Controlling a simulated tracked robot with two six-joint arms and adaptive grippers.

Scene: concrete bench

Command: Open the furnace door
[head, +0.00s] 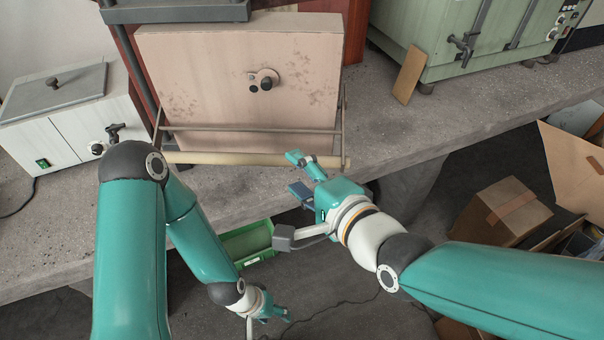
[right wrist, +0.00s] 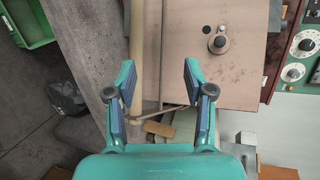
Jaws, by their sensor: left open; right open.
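The furnace door (head: 230,85) is a pinkish-beige slab with a dark peephole, and looks shut. A pale bar handle (head: 220,158) runs along its lower front on metal brackets. My right gripper (head: 295,173) is open and empty, just in front of the bar near its right end. In the right wrist view the bar (right wrist: 137,40) runs behind the left finger of my right gripper (right wrist: 158,78), and the door (right wrist: 210,75) fills the right side. I cannot tell whether anything touches. My left gripper (head: 275,315) is low, below the bench, away from the door.
The furnace stands on a concrete bench (head: 420,145). A white lidded box (head: 60,125) stands left, a green cabinet (head: 440,40) right, and a tan plate (head: 410,75) leans against the cabinet. A green crate (head: 248,245) and a cardboard box (head: 505,210) sit below.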

